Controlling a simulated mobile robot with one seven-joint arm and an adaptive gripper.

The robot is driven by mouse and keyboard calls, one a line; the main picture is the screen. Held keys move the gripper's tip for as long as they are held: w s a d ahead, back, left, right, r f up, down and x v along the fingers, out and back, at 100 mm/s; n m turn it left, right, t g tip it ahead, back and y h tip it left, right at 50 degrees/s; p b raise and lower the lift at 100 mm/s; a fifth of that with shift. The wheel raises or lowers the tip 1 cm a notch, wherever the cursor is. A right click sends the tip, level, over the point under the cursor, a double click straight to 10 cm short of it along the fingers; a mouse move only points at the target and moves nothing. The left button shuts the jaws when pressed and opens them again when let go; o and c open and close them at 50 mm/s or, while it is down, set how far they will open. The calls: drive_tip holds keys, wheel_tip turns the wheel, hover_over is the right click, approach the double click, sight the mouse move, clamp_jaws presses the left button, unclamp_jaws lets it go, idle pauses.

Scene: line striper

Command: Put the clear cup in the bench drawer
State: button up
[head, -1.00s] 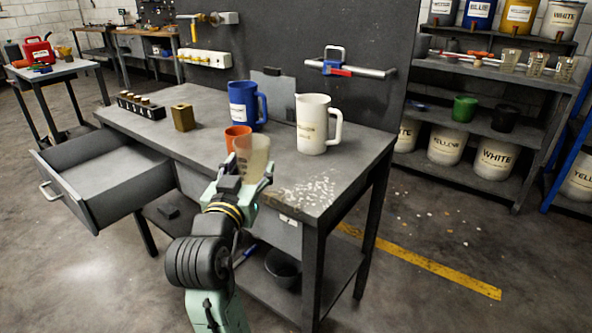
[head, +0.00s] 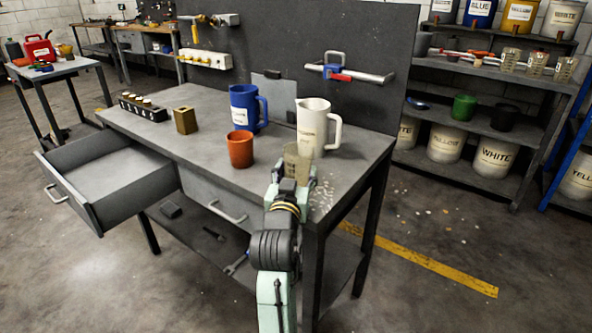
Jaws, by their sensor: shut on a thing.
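The clear cup (head: 297,161) is see-through and slightly tan. My gripper (head: 293,184) is shut on it at the front right of the workbench, in front of the white pitcher. The gripper hides the cup's lower part, and I cannot tell whether the cup touches the bench top. The bench drawer (head: 118,200) at the left end is pulled open, and its visible inside looks empty. It is well to the left of my gripper.
On the bench top (head: 195,150) stand an orange cup (head: 240,150), a blue pitcher (head: 243,106), a white pitcher (head: 313,126), a brass block (head: 185,120) and a black rack (head: 142,107). A second drawer (head: 220,205) is shut. The bench's front left is clear.

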drive_tip(key=shift+f, duration=0.1)
drive_tip(key=shift+f, duration=0.15)
drive_tip(key=o, duration=1.4)
drive_tip(key=shift+b, duration=0.3)
drive_tip(key=s, duration=0.2)
drive_tip(key=s+b, duration=0.1)
drive_tip(key=s+a+b, duration=0.1)
drive_tip(key=s, duration=0.1)
drive_tip(key=shift+s+f, duration=0.25)
drive_tip(key=shift+s, duration=0.1)
drive_tip(key=s+p, duration=0.1)
drive_tip(key=p, duration=0.2)
drive_tip(key=s+p, duration=0.2)
drive_tip(key=p, duration=0.2)
drive_tip(key=s+p, duration=0.2)
drive_tip(key=p, duration=0.1)
drive_tip(key=shift+a+r, duration=0.25)
drive_tip(key=shift+a, duration=0.05)
